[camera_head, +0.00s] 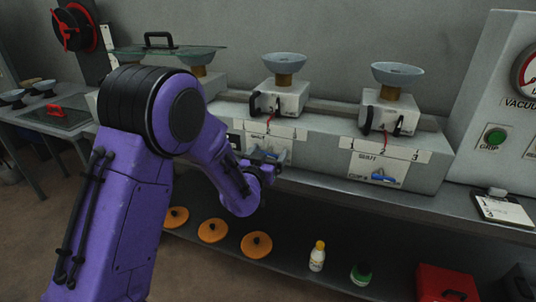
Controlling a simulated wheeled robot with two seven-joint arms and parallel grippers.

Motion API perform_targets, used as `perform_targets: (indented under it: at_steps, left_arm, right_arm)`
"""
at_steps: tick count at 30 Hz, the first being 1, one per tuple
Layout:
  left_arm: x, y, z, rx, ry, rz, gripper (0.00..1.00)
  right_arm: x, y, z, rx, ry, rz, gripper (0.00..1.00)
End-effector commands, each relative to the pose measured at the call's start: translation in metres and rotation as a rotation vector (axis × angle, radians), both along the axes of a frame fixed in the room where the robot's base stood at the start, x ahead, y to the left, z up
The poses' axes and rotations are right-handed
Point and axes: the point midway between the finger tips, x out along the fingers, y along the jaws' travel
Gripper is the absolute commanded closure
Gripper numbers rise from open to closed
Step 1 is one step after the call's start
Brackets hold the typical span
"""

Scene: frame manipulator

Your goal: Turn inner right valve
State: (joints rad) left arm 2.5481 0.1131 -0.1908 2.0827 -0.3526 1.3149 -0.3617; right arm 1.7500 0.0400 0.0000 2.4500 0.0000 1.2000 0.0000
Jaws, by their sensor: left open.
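A blue valve handle (382,178) sits low on the front of the long grey bench unit, under the right-hand label with a 1-2-3 scale. A second blue piece (269,155) shows at my left gripper, under the left-hand scale. My left gripper (272,161) is open, at the unit's front face left of the right-hand valve and apart from it. My purple left arm hides much of the unit's left part. Whether the fingers surround or touch the second blue piece I cannot tell. My right gripper is not in view.
Two grey boxes with black handles (291,98) and bowls (397,72) stand on the unit. A green button panel (494,137) is at the right. Orange lids (257,245), a white bottle (317,257) and a red box (446,284) are on the lower shelf.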

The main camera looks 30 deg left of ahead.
Motion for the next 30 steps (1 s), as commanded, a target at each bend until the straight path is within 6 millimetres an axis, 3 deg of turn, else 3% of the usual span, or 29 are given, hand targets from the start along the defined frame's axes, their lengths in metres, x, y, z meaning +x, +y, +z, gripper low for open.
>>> perform_targets:
  at_steps: [2,4,7,8,20,30]
  left_arm:
    - [-0.0003,-0.0001,-0.0002,0.000,0.000,0.000,0.11]
    - [-0.0004,0.0000,-0.0002,0.000,0.000,0.000,0.28]
    - [-0.0005,0.0000,-0.0002,0.000,0.000,0.000,0.60]
    - [-0.0005,0.0000,-0.0002,0.000,0.000,0.000,0.63]
    - [-0.0008,0.0005,0.0001,-0.065,-0.015,0.002,0.63]
    - [-0.0010,0.0012,0.0009,-0.320,-0.076,0.002,0.63]
  right_arm:
    - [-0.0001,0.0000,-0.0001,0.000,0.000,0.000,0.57]
    - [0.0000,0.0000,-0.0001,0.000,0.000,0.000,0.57]
    - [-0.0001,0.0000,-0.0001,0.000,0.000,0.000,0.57]
    - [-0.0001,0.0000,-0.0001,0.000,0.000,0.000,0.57]
    - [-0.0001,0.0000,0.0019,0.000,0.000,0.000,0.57]
    - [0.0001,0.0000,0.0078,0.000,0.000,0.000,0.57]
